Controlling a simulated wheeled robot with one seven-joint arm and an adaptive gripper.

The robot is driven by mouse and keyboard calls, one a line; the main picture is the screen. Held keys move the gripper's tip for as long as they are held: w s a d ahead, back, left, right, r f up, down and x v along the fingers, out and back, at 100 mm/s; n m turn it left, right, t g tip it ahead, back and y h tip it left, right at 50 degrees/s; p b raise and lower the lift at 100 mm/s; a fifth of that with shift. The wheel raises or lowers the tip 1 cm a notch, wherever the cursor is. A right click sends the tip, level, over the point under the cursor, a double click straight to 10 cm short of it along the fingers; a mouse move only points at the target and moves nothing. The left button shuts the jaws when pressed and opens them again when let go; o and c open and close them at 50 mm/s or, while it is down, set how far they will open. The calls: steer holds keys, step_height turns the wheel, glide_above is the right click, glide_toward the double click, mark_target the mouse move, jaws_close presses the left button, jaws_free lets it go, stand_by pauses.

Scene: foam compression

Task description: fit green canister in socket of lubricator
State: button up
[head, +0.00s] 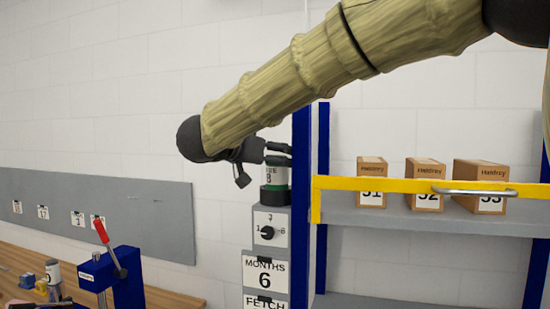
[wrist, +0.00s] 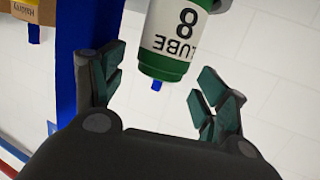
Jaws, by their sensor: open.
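The green canister (head: 275,177) has a white label reading LUBE 8. In the head view it stands upright on the black collar (head: 274,198) at the top of the lubricator (head: 270,226); how deep it sits cannot be told. The lubricator is a grey column with a dial and cards reading MONTHS 6 and FETCH. My gripper (head: 277,154) is at the canister's upper end. In the wrist view the canister (wrist: 175,42) appears upside down, a small blue tip at its green end. My gripper (wrist: 160,90) is open, its fingers apart on either side of that end.
A blue post (head: 302,200) stands close to the right of the lubricator. Right of it is a shelf with several cartons (head: 425,184) behind a yellow bar (head: 400,184). At the lower left, a bench (head: 165,290) carries a blue press (head: 125,276) with a red lever.

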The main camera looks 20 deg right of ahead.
steer(key=v, duration=1)
steer(key=shift+w+f, duration=0.1)
